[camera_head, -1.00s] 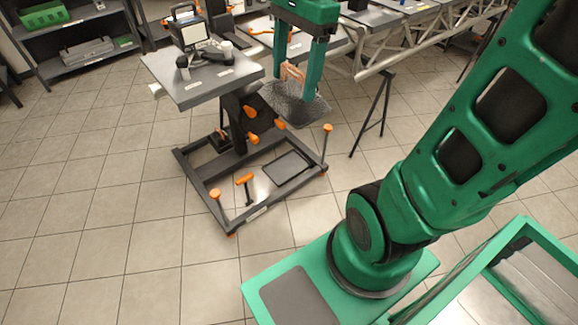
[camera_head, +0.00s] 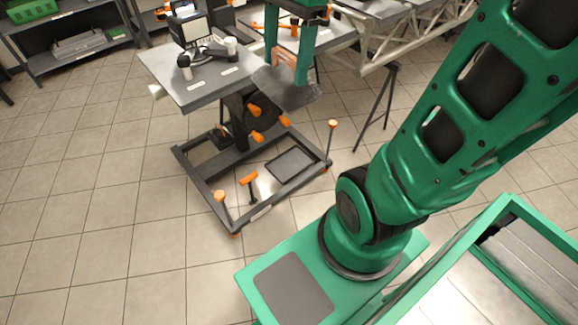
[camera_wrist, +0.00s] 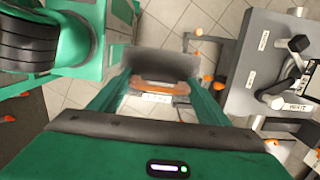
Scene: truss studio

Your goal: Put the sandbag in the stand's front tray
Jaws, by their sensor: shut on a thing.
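The sandbag (camera_head: 284,88) is a flat dark-grey bag with an orange handle strap. It hangs in the air beside the stand's table top, over the rear right of the base. My gripper (camera_head: 291,66) is shut on its strap, which also shows between the fingers in the wrist view (camera_wrist: 158,88). The stand (camera_head: 205,191) has a dark rectangular floor frame, a column and a grey top. The front tray (camera_head: 290,165) is a shallow dark rectangle low in the frame's right part, and looks empty. The bag is above it and farther back in the picture.
The stand's grey top (camera_head: 200,82) carries a monitor and small devices. Orange knobs (camera_head: 255,137) stick out from the column, and an orange-capped post (camera_head: 333,124) rises at the frame's right corner. A black tripod (camera_head: 378,105) stands right of it. The tiled floor at left is clear.

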